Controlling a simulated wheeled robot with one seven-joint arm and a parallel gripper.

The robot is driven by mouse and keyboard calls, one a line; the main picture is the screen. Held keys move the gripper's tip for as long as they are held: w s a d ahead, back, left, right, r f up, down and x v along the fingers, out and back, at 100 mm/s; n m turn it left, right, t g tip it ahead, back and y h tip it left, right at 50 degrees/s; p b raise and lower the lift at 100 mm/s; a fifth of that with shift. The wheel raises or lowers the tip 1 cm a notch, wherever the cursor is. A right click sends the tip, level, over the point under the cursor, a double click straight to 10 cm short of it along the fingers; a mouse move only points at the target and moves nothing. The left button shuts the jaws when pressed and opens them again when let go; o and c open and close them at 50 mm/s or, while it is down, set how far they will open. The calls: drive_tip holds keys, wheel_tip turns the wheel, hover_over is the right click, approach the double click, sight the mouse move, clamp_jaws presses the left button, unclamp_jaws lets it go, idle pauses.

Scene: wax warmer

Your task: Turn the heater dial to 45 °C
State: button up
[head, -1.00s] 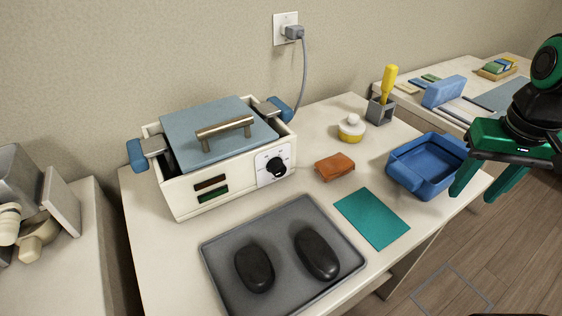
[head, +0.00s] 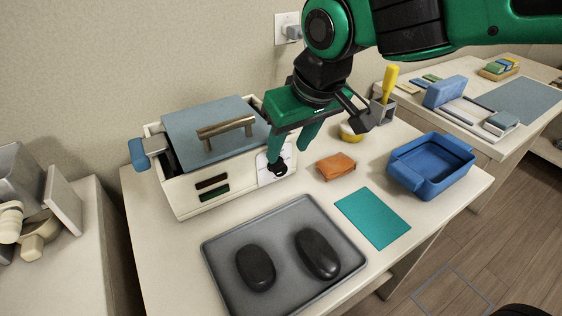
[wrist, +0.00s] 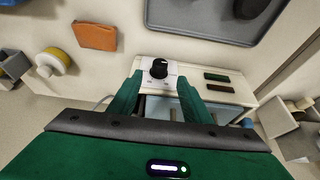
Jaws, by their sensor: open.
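The wax warmer (head: 227,188) is a cream box with a blue-grey lid (head: 190,134) and a metal handle on top. Its black heater dial (head: 277,168) sits on a white plate at the right of the front face, partly covered by my gripper in the head view. The dial (wrist: 159,69) shows whole in the wrist view, but its scale is too small to read. My gripper (head: 291,157) has green fingers and is open and empty. In the wrist view the gripper (wrist: 163,85) has its fingertips on either side of the dial; whether they touch it is unclear.
An orange-brown block (head: 336,167) lies right of the warmer. A grey tray (head: 222,262) with two black stones is in front, beside a teal cloth (head: 372,217). A blue tub (head: 432,166) stands to the right. A yellow-and-white pot (head: 350,133) stands behind the block.

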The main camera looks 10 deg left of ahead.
sight(281, 165)
drive_tip(key=x, duration=0.7)
drive_tip(key=shift+w+a+f, duration=0.1)
drive_tip(key=shift+f, duration=0.3)
drive_tip(key=c, duration=1)
